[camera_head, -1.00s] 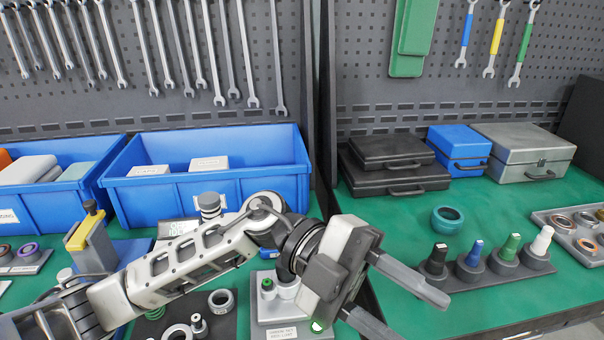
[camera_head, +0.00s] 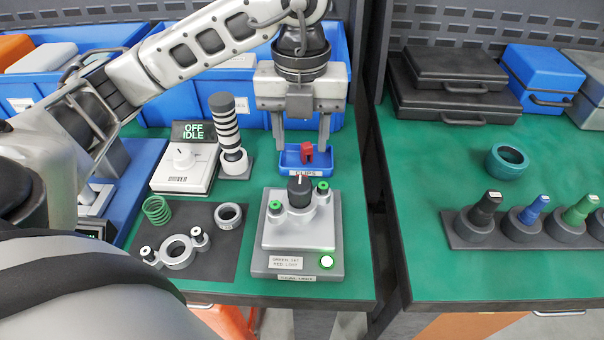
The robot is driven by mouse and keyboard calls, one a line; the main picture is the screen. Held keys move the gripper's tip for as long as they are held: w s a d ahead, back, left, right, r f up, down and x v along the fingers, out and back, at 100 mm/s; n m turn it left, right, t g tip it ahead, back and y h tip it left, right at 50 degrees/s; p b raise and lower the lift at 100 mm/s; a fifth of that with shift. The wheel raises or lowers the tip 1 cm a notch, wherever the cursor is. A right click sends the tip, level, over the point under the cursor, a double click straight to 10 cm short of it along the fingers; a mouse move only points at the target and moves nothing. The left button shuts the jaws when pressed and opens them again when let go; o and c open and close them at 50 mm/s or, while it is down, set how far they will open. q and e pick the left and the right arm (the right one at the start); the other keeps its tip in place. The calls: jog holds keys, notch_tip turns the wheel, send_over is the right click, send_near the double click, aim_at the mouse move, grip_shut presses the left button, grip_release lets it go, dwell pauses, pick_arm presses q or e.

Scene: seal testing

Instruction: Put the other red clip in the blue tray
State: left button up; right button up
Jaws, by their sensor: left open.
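The small blue tray (camera_head: 296,167), labelled CLIPS, sits on the green bench in the middle of the view. A red clip shape (camera_head: 307,153) shows in the tray; I cannot tell whether it is one clip or two close together. My left gripper (camera_head: 301,147) points down over the tray with its fingers apart. The red shape shows between the fingertips, toward the right one, and nothing is visibly gripped. No red clip shows elsewhere. My right gripper is not in view.
A grey test fixture (camera_head: 298,235) with green caps, a black knob and a lit green lamp stands just in front of the tray. A dark mat (camera_head: 222,262) holds rings and a green spring. A striped post (camera_head: 230,125) and an OFF IDLE box (camera_head: 185,170) stand left.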

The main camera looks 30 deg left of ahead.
pick_arm(q)
notch_tip(320, 180, down, 10)
jog(key=shift+r, duration=0.15)
dwell(0.3)
grip_shut()
